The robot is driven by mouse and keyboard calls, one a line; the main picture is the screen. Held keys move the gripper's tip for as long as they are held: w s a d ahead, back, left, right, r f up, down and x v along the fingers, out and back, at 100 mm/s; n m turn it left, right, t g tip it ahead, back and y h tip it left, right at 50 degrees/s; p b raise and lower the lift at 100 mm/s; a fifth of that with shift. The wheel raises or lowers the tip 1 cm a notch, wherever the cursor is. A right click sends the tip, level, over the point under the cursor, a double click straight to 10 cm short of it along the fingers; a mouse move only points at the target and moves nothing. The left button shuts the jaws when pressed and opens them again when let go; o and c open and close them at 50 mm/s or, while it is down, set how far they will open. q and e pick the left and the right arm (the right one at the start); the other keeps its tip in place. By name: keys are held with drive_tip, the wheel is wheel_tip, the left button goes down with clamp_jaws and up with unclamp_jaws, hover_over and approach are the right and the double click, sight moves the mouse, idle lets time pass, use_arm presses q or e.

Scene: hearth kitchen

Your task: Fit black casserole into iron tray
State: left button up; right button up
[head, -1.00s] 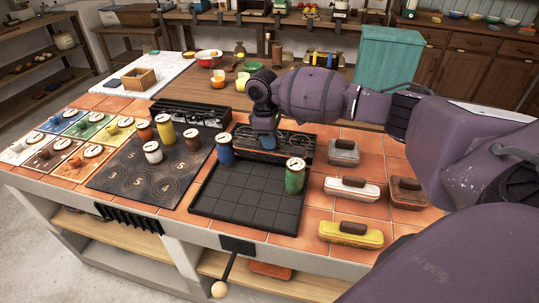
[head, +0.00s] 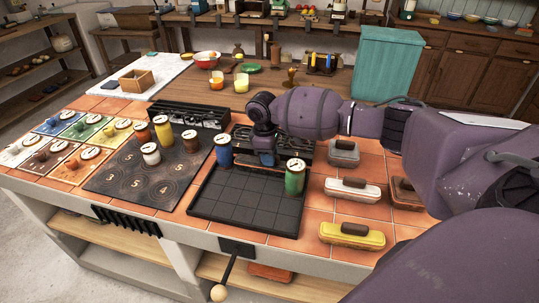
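The iron tray (head: 246,204) is a black, gridded square tray on the tiled counter. A blue canister (head: 223,152) stands at its back left corner and a green canister (head: 295,178) at its right side. My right gripper (head: 265,160) points down at the tray's back edge, in front of a black rack. A dark shape with a brownish bar lies under its fingers; I cannot tell whether it is the black casserole. The fingers are too small and dark to tell open from shut. I see no other black casserole. My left gripper is out of view.
Lidded casseroles stand right of the tray: grey (head: 343,153), white (head: 352,190), yellow (head: 352,235) and a reddish-brown one (head: 405,193) partly behind my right arm. Left is a dark numbered board (head: 130,188) with several canisters. The tray's front and middle are clear.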

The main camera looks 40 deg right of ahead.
drive_tip(key=o, duration=0.3)
drive_tip(key=shift+r, duration=0.15)
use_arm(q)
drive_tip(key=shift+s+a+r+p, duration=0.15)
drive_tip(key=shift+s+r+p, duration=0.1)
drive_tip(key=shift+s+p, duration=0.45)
use_arm(e)
wheel_tip(320, 180, up, 12)
drive_tip(key=w, duration=0.1)
drive_tip(key=shift+a, duration=0.45)
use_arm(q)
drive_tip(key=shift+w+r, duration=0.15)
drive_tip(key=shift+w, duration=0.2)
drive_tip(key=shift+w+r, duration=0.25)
